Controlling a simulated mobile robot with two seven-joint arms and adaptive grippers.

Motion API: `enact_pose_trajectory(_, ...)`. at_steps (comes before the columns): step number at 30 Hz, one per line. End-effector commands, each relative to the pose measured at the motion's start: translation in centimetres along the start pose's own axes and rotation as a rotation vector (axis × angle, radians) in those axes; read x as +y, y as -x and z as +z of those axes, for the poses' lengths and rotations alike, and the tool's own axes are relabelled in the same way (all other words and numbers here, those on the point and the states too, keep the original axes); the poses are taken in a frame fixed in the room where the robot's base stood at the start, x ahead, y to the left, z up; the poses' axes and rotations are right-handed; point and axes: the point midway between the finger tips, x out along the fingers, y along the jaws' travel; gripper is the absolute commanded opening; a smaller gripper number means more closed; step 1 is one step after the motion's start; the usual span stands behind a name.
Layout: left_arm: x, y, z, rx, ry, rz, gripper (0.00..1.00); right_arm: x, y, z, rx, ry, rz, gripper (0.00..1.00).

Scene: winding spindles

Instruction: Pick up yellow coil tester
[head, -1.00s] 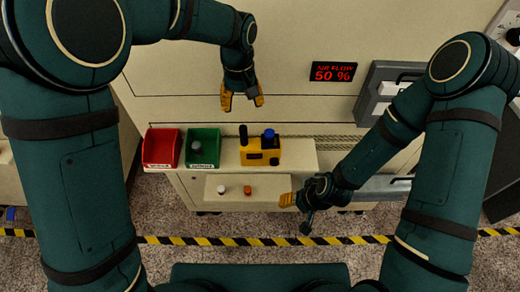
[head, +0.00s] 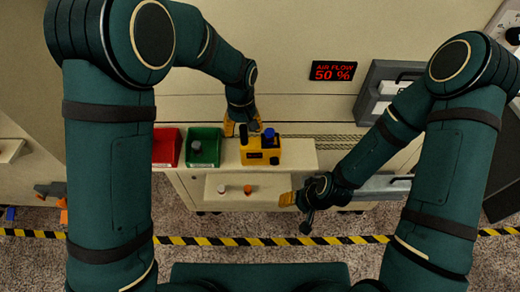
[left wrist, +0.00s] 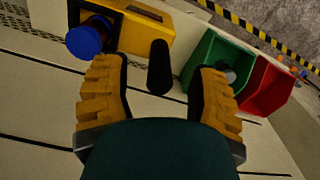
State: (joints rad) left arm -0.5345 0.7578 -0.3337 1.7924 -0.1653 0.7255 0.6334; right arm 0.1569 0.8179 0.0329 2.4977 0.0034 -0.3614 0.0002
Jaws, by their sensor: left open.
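The yellow coil tester (head: 262,154) stands on the cream shelf, with a blue knob (head: 269,134) on top and a black upright post at its left. In the left wrist view the tester (left wrist: 160,32) is at the top, with its blue knob (left wrist: 88,38) to the left. My left gripper (head: 242,126) is open above and just behind the tester. In the left wrist view the black post (left wrist: 159,68) shows between the open fingers (left wrist: 158,88); I cannot tell whether they touch it. My right gripper (head: 287,199) is at the lower shelf's right end; its jaw state is unclear.
A green bin (head: 204,160) with a grey item and a red bin (head: 165,160) stand left of the tester. A white knob (head: 222,188) and an orange knob (head: 248,189) are on the lower ledge. A wall panel (head: 334,71) is behind.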

Motion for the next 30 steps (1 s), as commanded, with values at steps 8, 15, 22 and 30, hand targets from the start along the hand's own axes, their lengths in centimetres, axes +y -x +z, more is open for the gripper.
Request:
enact_pose_trajectory(8,0.0,-2.2,0.0,0.0,0.0,0.001,0.59,0.0,0.1,0.0,0.0,0.0,0.0,0.58)
enact_pose_trajectory(15,0.0,-2.1,0.0,0.001,0.0,0.001,0.4,0.0,0.1,0.0,0.0,0.0,0.0,0.58)
enact_pose_trajectory(22,0.0,-2.1,0.0,0.0,0.0,0.001,0.0,0.0,0.1,0.0,0.0,0.0,0.0,0.58)
enact_pose_trajectory(30,0.0,-2.1,0.0,0.0,0.0,0.001,0.0,0.0,0.1,0.0,0.0,0.0,0.0,0.58)
